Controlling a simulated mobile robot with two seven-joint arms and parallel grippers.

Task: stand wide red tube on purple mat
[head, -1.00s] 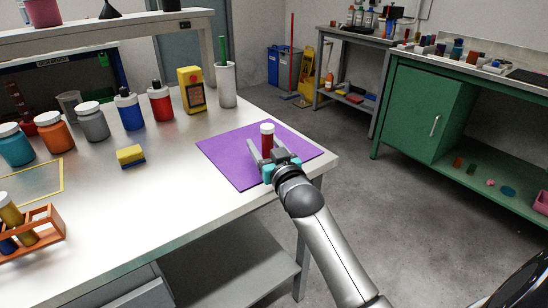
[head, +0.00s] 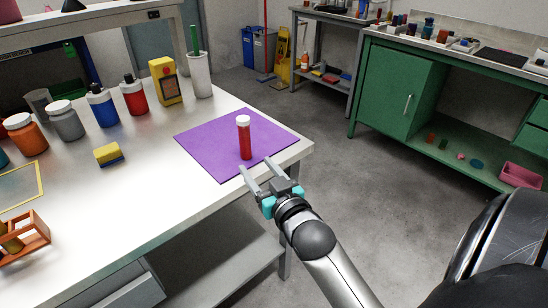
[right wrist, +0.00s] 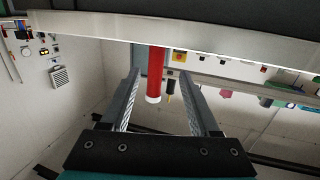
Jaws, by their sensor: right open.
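The wide red tube (head: 245,141) has a white cap and stands upright on the purple mat (head: 208,153), right of the mat's middle. My right gripper (head: 254,171) is open and empty, in front of the tube near the table's front right edge, its fingers pointing toward the tube. In the right wrist view the tube (right wrist: 156,72) shows beyond the open fingers, apart from them and with nothing gripping it. The picture there is upside down, with the white cap lowest. My left gripper is not in view.
On the table stand a yellow device (head: 166,82), a white cup (head: 200,75), several capped bottles and a yellow-blue sponge (head: 108,154). An orange rack (head: 28,243) is at the front left. A green cabinet (head: 394,97) stands across the open floor.

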